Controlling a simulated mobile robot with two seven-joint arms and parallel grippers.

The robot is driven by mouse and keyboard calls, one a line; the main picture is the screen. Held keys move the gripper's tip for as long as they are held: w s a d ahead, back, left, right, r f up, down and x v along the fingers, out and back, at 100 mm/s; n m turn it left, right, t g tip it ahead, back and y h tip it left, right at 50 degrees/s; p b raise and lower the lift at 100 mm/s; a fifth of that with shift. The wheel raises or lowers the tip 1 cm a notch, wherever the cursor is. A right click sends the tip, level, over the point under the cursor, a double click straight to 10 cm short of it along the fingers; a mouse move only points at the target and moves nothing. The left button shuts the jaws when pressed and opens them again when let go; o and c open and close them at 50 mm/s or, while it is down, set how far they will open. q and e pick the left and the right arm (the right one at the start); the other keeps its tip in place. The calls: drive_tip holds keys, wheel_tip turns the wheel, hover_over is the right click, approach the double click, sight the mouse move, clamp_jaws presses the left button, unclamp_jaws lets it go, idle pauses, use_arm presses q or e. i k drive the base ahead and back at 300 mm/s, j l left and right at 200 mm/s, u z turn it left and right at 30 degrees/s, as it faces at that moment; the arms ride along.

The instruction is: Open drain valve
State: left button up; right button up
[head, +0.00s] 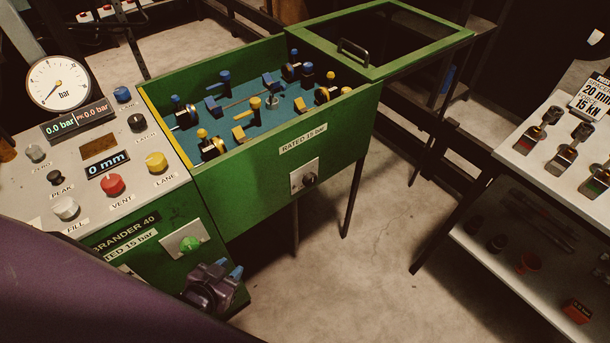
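A dark round knob (309,179) sits on a steel plate on the front wall of the green tank (262,190). A green knob (190,243) sits on another steel plate on the front of the control cabinet. No drain label is readable, so I cannot tell which is the drain valve. My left gripper (232,276), dark with blue finger parts, is low in front of the cabinet, below and right of the green knob. It appears apart from both knobs. Its finger gap is hard to make out. My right gripper is out of view.
The console holds a round gauge (59,83), a red VENT knob (110,184), a yellow LANE knob (156,162) and a white FILL knob (66,208). The tank lid (390,65) stands open. A shelf (520,250) is at right. The floor between is clear.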

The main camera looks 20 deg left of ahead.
sight(310, 179)
drive_tip(key=i+l+u, duration=0.1)
drive_tip(key=u, duration=0.3)
drive_tip(key=i+l+u, duration=0.1)
drive_tip(key=l+u, duration=0.15)
drive_tip(key=u, duration=0.15)
